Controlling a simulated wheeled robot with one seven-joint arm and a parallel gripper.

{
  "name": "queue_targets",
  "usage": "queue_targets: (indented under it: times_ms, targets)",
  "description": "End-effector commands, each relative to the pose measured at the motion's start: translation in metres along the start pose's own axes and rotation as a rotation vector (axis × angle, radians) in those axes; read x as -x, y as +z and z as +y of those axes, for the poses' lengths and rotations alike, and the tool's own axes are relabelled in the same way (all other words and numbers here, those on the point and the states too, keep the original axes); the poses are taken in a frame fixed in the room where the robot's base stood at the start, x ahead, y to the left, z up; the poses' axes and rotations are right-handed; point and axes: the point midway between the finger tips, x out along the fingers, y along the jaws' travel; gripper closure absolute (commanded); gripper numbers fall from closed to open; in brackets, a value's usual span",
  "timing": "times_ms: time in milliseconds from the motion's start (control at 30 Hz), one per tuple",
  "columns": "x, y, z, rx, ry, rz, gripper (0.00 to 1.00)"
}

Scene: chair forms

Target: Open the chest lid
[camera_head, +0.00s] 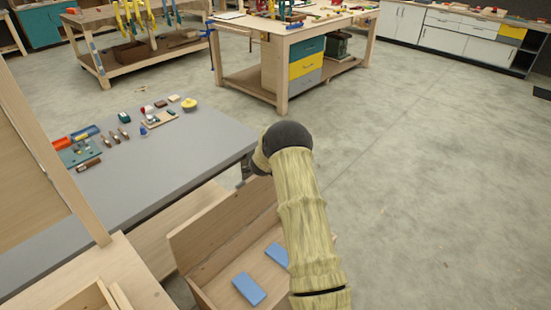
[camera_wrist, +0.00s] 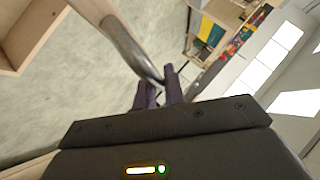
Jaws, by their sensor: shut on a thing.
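A light wooden chest (camera_head: 198,292) stands at the bottom middle of the head view. Its inside shows, with two blue blocks (camera_head: 249,289) on its floor. A wooden panel (camera_head: 225,228) rises along its far side; I cannot tell whether this is the lid or a wall. In the wrist view a curved grey metal handle (camera_wrist: 132,48) runs from a wooden edge (camera_wrist: 92,8) down to my gripper (camera_wrist: 158,90). My gripper's dark fingers are shut on this handle. In the head view my gripper (camera_head: 246,169) is mostly hidden behind my arm.
A grey-topped table (camera_head: 150,172) with several small tools and parts lies left of the chest. A tall wooden panel (camera_head: 38,165) stands at the far left. A workbench with drawers (camera_head: 305,65) stands behind. The concrete floor (camera_head: 430,190) on the right is clear.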

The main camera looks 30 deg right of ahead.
Motion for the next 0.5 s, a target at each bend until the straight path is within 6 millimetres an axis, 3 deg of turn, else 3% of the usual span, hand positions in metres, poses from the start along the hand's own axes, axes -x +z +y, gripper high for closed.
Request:
queue_targets:
  times_ms: [367, 400, 500]
  targets:
    - [-0.0005, 0.0017, 0.0008, 0.0, 0.003, -0.004, 1.0]
    - [-0.0005, 0.0017, 0.0009, 0.0, 0.003, -0.004, 0.87]
    - [-0.0004, 0.0018, 0.0007, 0.0, 0.003, -0.004, 0.68]
